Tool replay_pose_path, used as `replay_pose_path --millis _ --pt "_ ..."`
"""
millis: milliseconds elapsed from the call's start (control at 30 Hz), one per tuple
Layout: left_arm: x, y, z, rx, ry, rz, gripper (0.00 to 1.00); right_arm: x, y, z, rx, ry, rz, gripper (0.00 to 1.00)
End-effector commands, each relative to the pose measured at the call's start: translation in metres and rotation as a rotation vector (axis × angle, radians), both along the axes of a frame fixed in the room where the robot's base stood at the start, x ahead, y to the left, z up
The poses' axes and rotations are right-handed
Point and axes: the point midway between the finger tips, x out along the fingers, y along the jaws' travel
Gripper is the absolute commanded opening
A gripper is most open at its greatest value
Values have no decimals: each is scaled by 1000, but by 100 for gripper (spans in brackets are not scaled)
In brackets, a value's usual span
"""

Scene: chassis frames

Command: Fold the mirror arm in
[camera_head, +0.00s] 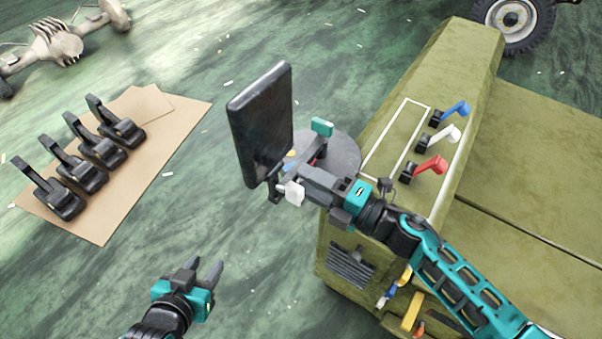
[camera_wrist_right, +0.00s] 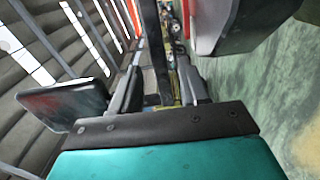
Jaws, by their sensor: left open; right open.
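The mirror (camera_head: 262,125) is a dark, upright rectangular panel left of the olive vehicle's front. The mirror arm is mostly hidden behind my right gripper in the head view. My right gripper (camera_head: 292,180) is open at the mirror's lower right edge. In the right wrist view a dark bar (camera_wrist_right: 152,45), perhaps the mirror arm, shows between the open fingers (camera_wrist_right: 157,90); I cannot tell whether they touch it. A dark glossy panel (camera_wrist_right: 65,105), perhaps the mirror, is at left there. My left gripper (camera_head: 204,278) is open and empty, low over the green floor.
The olive vehicle (camera_head: 540,150) fills the right side. Blue (camera_head: 456,109), white (camera_head: 444,133) and red (camera_head: 430,166) levers stand on its top. A grey disc (camera_head: 342,152) is behind my right gripper. Several black pedals (camera_head: 90,148) lie on a brown board (camera_head: 150,165).

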Motion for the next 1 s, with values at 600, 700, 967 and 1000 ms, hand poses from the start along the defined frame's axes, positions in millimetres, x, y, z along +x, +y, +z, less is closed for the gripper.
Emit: replay_pose_path --millis 600,700,967,1000 --pt "3 0 3 -2 -8 1 43 14 19 0 1 1 -1 38" --pt "4 0 4 -1 -11 1 43 14 19 0 1 1 -1 28" --pt "5 0 4 -1 -12 1 43 14 19 0 0 1 -1 4" --pt "5 0 4 -1 -12 1 43 14 19 0 0 1 -1 0"
